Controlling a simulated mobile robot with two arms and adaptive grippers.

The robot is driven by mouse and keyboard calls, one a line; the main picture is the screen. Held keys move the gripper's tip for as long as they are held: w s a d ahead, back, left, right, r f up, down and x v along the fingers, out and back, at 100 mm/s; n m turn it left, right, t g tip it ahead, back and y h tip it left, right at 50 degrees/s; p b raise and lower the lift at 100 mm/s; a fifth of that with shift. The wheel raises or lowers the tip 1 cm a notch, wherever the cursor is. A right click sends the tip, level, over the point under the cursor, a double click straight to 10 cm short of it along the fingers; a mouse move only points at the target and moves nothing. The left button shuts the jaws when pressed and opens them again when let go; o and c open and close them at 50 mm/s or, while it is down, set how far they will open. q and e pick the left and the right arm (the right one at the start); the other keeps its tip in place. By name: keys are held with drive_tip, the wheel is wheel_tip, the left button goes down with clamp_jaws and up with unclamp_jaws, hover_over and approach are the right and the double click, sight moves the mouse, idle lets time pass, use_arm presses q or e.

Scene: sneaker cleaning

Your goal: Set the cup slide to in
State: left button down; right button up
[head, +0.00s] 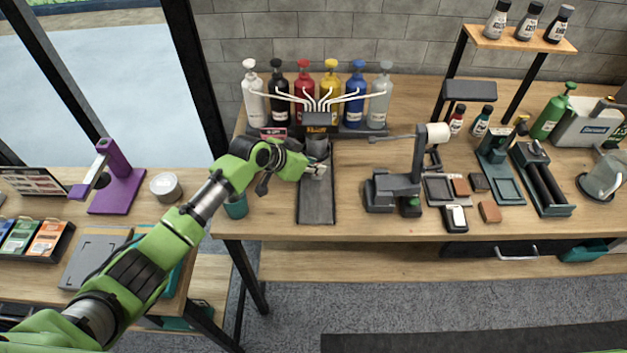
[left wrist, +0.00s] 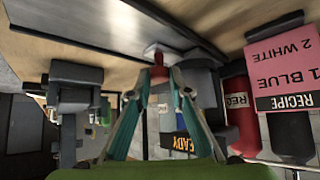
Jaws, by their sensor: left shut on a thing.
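The cup slide is a long dark track (head: 316,208) on the bench, running from under the paint dispenser (head: 317,119) towards the front edge. A grey cup (head: 318,147) stands at the track's back end, close below the nozzles. My left gripper (head: 317,171) is just in front of the cup, low over the track. In the left wrist view my left gripper (left wrist: 158,80) is shut on a small knob with a reddish end (left wrist: 154,50), which appears to be the slide's handle. The fingers hide part of it. My right gripper is not in view.
Several pump bottles (head: 304,92) stand behind the dispenser. A grey stand with a white roller (head: 437,133) is right of the track. A teal cup (head: 236,205) is at the left bench corner. The front part of the track is bare.

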use_arm(q)
drive_tip(key=shift+w+f, duration=0.1)
drive_tip(key=shift+w, duration=0.4)
drive_tip(key=shift+a, duration=0.1)
drive_tip(key=shift+r, duration=0.25)
drive_tip(key=c, duration=2)
unclamp_jaws()
drive_tip(key=shift+o, duration=0.5)
drive_tip(key=shift+f, duration=0.15)
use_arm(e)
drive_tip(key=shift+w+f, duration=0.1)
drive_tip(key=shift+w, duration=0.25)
use_arm(q)
drive_tip(key=shift+s, duration=0.15)
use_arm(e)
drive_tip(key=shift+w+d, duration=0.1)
use_arm(q)
drive_tip(key=shift+s+a+r, duration=0.1)
drive_tip(key=shift+r, duration=0.2)
drive_tip(key=v, duration=1.1)
